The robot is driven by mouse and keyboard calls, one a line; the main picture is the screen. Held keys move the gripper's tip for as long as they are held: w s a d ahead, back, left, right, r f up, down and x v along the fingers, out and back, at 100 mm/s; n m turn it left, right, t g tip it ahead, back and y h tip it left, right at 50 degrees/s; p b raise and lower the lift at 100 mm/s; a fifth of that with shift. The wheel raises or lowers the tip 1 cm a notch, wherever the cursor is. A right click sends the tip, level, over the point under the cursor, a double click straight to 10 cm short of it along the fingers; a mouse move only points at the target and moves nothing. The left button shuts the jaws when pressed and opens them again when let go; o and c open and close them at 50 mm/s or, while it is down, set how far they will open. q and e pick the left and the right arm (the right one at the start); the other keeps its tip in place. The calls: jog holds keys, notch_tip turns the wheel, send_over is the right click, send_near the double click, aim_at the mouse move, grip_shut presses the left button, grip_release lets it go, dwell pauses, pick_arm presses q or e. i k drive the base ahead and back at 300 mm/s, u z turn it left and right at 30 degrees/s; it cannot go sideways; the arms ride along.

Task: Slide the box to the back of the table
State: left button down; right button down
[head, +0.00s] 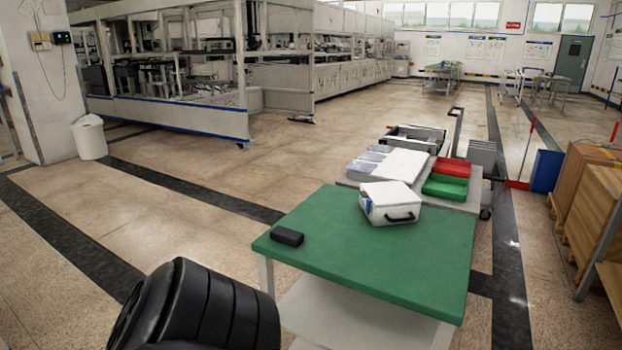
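A white box (390,203) with a dark handle on its front face stands near the back edge of the green-topped table (370,260). A small black box-shaped block (287,237) lies near the table's left edge, apart from the white box. I cannot tell from the picture which of the two the task's box is. A black ribbed link of my own arm shows at the bottom left, in front of the table's left corner. Neither gripper is in view, and nothing is seen touching either object.
Behind the table stands a cart with white boxes (402,166), a red bin (452,167) and a green bin (445,187). Wooden crates (590,200) and a blue bin (546,171) stand at the right. The table's middle and front are bare. Open floor lies to the left.

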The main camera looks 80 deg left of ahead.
aim_at(403, 214)
jog(key=u, duration=2.25)
